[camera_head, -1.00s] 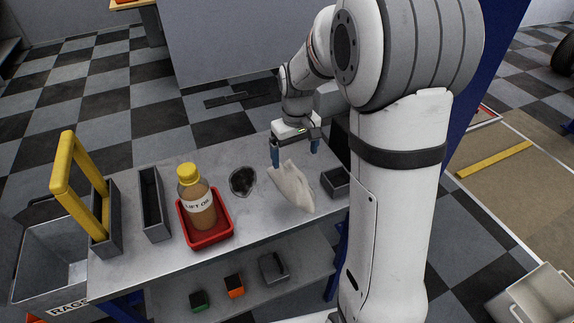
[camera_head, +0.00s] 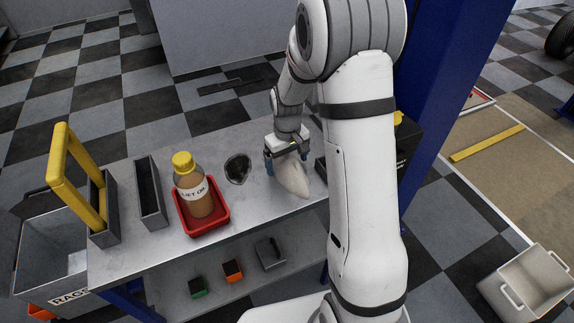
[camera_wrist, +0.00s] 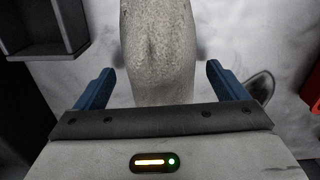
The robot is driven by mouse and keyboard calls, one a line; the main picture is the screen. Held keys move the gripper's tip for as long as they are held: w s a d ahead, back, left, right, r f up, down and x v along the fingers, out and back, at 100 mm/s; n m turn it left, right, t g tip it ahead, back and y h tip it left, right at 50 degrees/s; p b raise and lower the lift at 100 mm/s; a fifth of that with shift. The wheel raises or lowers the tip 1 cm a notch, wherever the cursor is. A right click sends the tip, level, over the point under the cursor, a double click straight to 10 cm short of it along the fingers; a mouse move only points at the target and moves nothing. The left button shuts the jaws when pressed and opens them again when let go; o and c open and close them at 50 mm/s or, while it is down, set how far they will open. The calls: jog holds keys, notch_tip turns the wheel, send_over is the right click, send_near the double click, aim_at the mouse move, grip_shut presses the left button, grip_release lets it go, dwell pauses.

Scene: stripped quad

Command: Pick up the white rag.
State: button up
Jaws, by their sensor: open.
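In the wrist view the rag (camera_wrist: 158,50) runs up between the two fingers of my gripper (camera_wrist: 160,85). The fingers are open, and a gap shows between each finger and the cloth. The rag's far end is hidden under my gripper in the head view.
A red tray (camera_head: 205,222) holds a bottle with a yellow cap (camera_head: 183,160). A narrow dark bin (camera_head: 150,192) and a yellow-handled caddy (camera_head: 103,210) stand further left. The bench front (camera_head: 255,220) is clear.

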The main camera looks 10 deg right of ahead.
aim_at(287, 157)
jog(key=c, duration=1.1)
jog(key=shift+o, duration=0.2)
jog(key=shift+r, duration=0.1)
notch_tip(287, 157, up, 10)
jog(key=shift+f+b, duration=0.1)
jog(key=shift+b, duration=0.3)
jog(key=o, duration=0.4)
jog(key=shift+c, duration=1.4)
